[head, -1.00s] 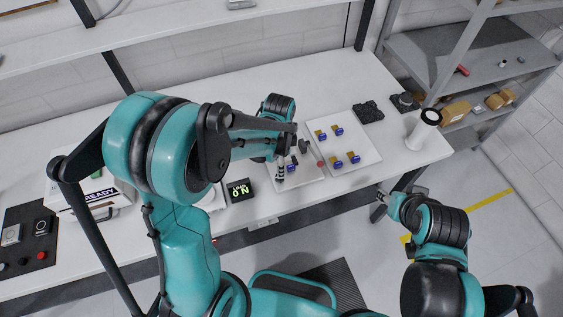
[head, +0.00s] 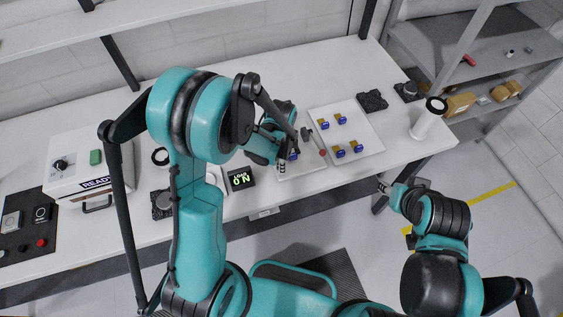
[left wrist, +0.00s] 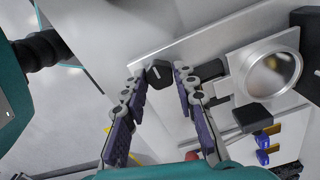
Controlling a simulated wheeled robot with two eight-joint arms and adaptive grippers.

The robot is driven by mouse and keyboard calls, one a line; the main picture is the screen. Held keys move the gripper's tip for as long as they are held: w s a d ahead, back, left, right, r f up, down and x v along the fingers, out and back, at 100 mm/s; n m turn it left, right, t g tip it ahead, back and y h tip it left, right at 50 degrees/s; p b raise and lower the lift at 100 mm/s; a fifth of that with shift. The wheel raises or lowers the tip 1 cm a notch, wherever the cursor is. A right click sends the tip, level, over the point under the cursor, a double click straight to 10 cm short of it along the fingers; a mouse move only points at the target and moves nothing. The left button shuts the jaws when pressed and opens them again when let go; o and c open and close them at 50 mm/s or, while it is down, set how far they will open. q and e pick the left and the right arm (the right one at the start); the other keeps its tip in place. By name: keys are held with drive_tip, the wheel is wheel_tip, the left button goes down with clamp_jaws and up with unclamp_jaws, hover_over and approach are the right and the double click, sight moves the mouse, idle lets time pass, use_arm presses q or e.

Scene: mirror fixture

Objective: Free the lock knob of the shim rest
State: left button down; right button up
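A black knob (left wrist: 158,74) with a white line on its top stands between my left fingertips in the left wrist view. My left gripper (left wrist: 158,78) is open, one purple-padded finger on each side of the knob. Small gaps seem to remain; contact is hard to judge. To its right in that view are a round silver-rimmed mirror (left wrist: 271,74) in a white mount and a black block (left wrist: 252,116). In the head view my left gripper (head: 284,150) is over the left white plate (head: 302,167), partly hidden by my arm. My right gripper (head: 384,187) is small, off the table's front edge.
A second tray (head: 368,130) holds several blue-and-brass pieces. A red-tipped part (head: 322,152) lies near the plate. A display (head: 241,178) reads ON. A white READY case (head: 90,165) stands left; a white cylinder (head: 428,120) stands right.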

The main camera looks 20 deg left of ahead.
use_arm(q)
drive_tip(key=shift+n, duration=0.3)
drive_tip(key=n+b, duration=0.2)
drive_tip(key=shift+f+n, duration=0.1)
drive_tip(key=shift+n, duration=0.3)
drive_tip(key=n+b, duration=0.2)
drive_tip(key=n, duration=0.3)
drive_tip(key=shift+n, duration=0.3)
drive_tip(key=n+b, duration=0.1)
drive_tip(key=n, duration=0.3)
drive_tip(key=shift+n+b, duration=0.65)
drive_tip(key=shift+n, duration=1.85)
drive_tip(key=c, duration=1.2)
unclamp_jaws()
drive_tip(key=shift+r, duration=0.2)
